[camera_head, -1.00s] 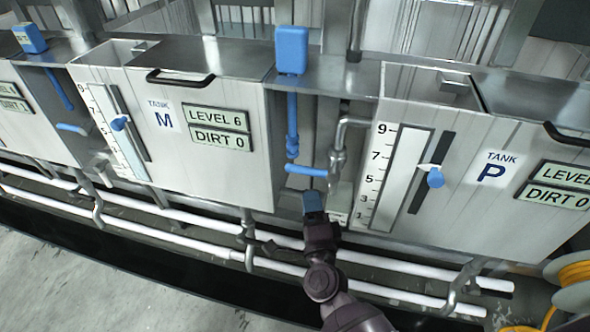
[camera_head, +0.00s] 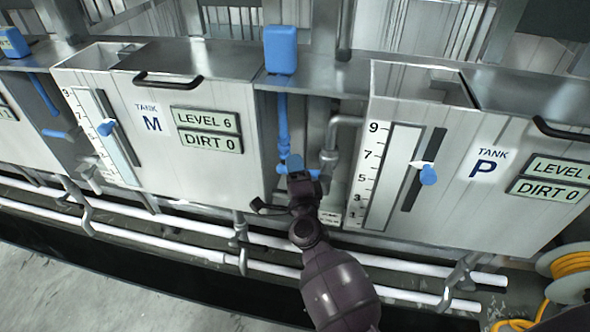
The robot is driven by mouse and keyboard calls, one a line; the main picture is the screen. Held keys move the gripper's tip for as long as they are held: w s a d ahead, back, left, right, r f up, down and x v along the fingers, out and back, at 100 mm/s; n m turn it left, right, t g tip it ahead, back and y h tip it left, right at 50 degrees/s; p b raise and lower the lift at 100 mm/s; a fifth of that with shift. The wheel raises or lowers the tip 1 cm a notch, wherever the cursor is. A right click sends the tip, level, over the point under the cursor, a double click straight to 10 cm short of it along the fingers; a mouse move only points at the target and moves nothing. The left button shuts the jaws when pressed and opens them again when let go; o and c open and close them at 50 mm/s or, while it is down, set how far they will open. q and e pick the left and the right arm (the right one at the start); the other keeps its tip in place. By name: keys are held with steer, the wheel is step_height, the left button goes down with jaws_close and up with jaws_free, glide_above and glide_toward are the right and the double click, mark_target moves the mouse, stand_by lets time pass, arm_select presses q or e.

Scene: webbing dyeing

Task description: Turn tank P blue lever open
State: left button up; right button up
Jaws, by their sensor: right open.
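The blue lever (camera_head: 281,169) is at the foot of a vertical blue pipe (camera_head: 283,120), left of tank P (camera_head: 480,215). The lever lies roughly crosswise, and its middle is partly hidden by my right gripper (camera_head: 295,165). That gripper comes up from below, open, with its tip at the lever. I cannot tell whether it touches the lever or whether the lever is between its fingers. Tank P has a level gauge and a blue slider knob (camera_head: 428,174) on its front. My left gripper is not in view.
Tank M (camera_head: 200,175) stands to the left. A grey bent pipe (camera_head: 333,150) runs close to the right of the lever. White horizontal pipes (camera_head: 160,228) run below the tanks. A yellow hose reel (camera_head: 570,270) is at the lower right.

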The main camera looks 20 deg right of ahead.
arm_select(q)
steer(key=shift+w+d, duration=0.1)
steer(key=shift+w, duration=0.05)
arm_select(e)
steer(key=shift+c, duration=0.5)
steer(key=shift+c, duration=1.3)
jaws_close()
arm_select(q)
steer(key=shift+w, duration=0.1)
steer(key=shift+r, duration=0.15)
